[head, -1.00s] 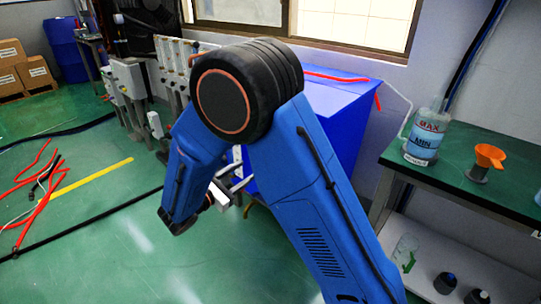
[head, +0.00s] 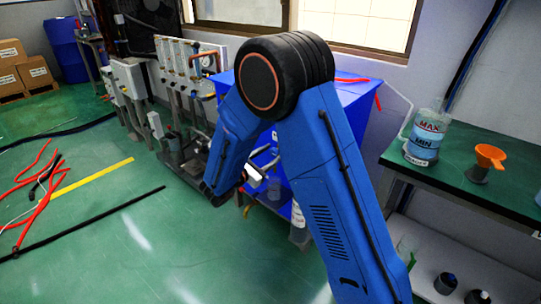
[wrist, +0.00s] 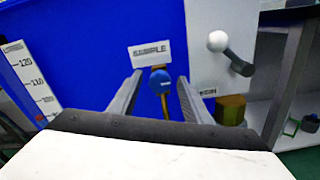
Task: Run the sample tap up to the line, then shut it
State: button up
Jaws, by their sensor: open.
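In the wrist view, the sample tap (wrist: 160,80) has a round blue knob under a white label reading SAMPLE (wrist: 150,55), on a blue panel. My gripper (wrist: 160,76) is open, with one finger on each side of the knob. I cannot tell whether the fingers touch it. The tap's spout and the line to fill to are not clear to see. In the head view, my gripper (head: 254,174) is in front of the blue cabinet (head: 352,112), partly hidden by my arm.
A white-ball lever (wrist: 218,42) and a yellowish fitting (wrist: 230,110) are right of the tap. A scale strip (wrist: 32,82) is at left.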

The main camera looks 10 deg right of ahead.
jog(key=c, duration=1.1)
jog(key=shift+w+n, duration=0.1)
jog(key=shift+n, duration=2.1)
jog(key=o, duration=1.1)
jog(key=v, duration=1.7)
jog(key=shift+a, duration=0.15)
